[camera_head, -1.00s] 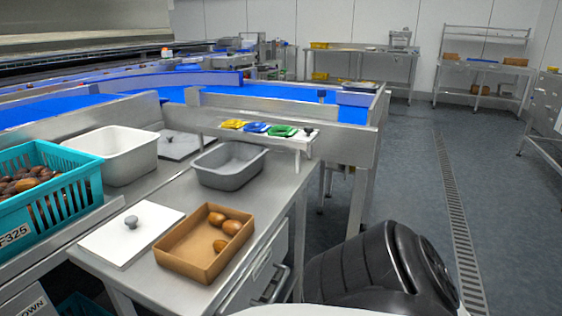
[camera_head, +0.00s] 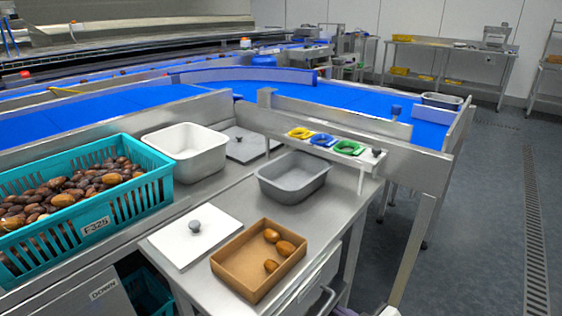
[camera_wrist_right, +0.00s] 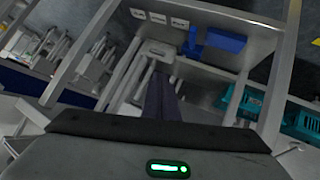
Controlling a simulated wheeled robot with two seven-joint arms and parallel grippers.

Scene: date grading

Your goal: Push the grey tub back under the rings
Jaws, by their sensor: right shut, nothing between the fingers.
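The grey tub (camera_head: 268,190) stands upright and empty on the steel table, in front of the rack of rings. The yellow ring (camera_head: 299,132), blue ring (camera_head: 322,140) and green ring (camera_head: 348,148) sit in a row on a white raised strip behind and to the right of the tub. My right gripper (camera_wrist_right: 161,98) shows in the right wrist view as dark fingers, shut and empty. It is not in the head view, so its distance from the tub cannot be told. My left gripper is in neither view.
A cardboard box (camera_head: 232,279) with brown dates and a white lid (camera_head: 184,246) with a grey knob stand in front of the tub. A white tub (camera_head: 203,168) and a teal crate of dates (camera_head: 126,206) are to the left. A steel conveyor rail borders the back.

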